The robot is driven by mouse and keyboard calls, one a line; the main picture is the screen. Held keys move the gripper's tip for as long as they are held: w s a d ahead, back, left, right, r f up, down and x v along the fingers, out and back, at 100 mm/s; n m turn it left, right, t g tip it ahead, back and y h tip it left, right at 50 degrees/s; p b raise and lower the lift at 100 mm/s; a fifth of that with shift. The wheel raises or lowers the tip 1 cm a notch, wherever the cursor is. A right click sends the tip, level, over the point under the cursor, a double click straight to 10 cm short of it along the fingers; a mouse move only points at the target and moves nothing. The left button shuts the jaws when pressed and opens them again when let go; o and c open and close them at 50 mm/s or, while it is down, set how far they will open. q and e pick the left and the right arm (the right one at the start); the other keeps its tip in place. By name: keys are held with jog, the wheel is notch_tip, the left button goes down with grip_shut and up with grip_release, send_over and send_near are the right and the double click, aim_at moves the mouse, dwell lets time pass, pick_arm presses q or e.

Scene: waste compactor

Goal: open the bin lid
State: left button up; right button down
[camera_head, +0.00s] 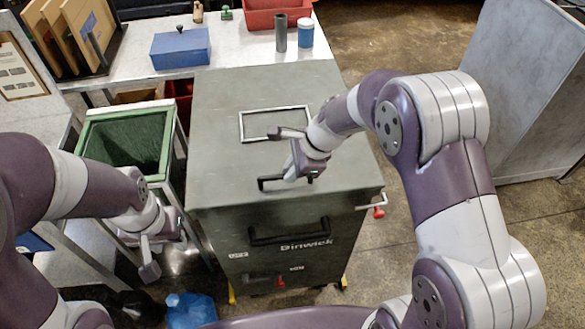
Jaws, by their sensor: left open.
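The bin is a grey-green metal compactor (222,105) marked "Dinwick", in the middle of the head view. Its flat top lid is down and has a light rectangular frame (240,126) on it. A black lid handle (266,184) sits near the lid's front edge. My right gripper (291,174) is at this handle and covers part of it. Its fingertips are too hidden to tell whether they are closed on the bar. My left gripper (148,262) is open and empty, low to the left of the bin, apart from it.
A green open-topped container (98,126) stands left of the bin. Behind is a bench (240,50) with a blue box (181,48), a red tray (262,20) and cylinders. A red-tipped lever (378,211) juts from the bin's right side.

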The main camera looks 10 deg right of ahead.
jog(key=w+r+p, duration=0.4)
jog(key=r+p, duration=0.5)
jog(key=w+r+p, duration=0.4)
jog(key=r+p, duration=0.4)
jog(key=r, duration=0.2)
jog(key=w+r+p, duration=0.5)
jog(key=r+p, duration=0.4)
jog(key=r, duration=0.1)
jog(key=shift+p, duration=0.3)
jog(key=shift+d, duration=0.1)
jog(key=c, duration=1.4)
grip_release()
jog(key=shift+w, duration=0.1)
jog(key=shift+o, duration=1.4)
jog(key=shift+w+f, duration=0.15)
jog(key=shift+w, duration=0.15)
jog(key=shift+w+f, duration=0.1)
jog(key=shift+w, duration=0.3)
